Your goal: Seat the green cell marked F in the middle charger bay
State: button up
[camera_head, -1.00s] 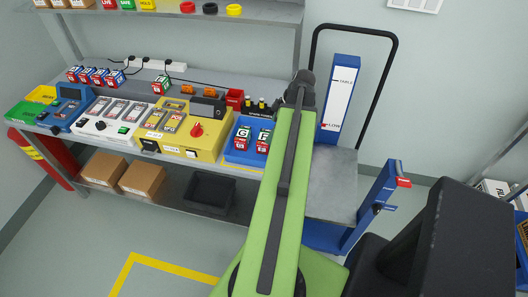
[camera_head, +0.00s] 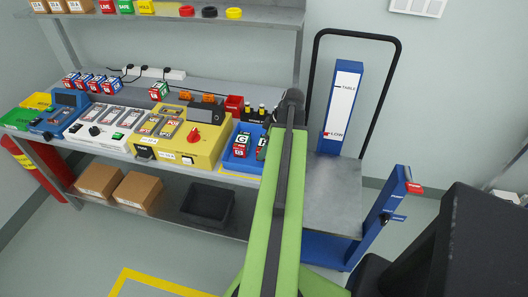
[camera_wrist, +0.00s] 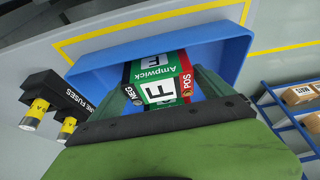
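The green cell marked F (camera_wrist: 160,90) sits in the blue tray (camera_wrist: 105,68), with its NEG and POS ends showing in the wrist view. My gripper (camera_wrist: 162,98) has a dark finger on each side of this cell. The fingers are very close to its sides, but I cannot tell whether they press on it. In the head view my arm partly hides the F cell (camera_head: 262,147). The white charger (camera_head: 107,117) with several bays is further left on the bench.
A yellow unit (camera_head: 182,140) with a red knob stands between the charger and the blue tray. Black fuse holders (camera_wrist: 52,88) with yellow-banded fuses are close to the left of my gripper. A blue-framed cart (camera_head: 335,185) stands to the right of the bench.

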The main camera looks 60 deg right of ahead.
aim_at(261, 142)
jog(key=c, duration=1.7)
jog(key=shift+r+p, duration=0.55)
jog(key=shift+p, duration=0.05)
notch_tip(261, 142, up, 4)
jog(key=p, duration=0.3)
jog(key=shift+p, duration=0.4)
jog(key=s+d+r+p, duration=0.2)
jog(key=d, duration=0.1)
jog(key=s+d+r+p, duration=0.2)
jog(key=s+d, duration=0.1)
jog(key=s+d+r+p, duration=0.2)
jog(key=d, duration=0.1)
jog(key=shift+s, duration=0.25)
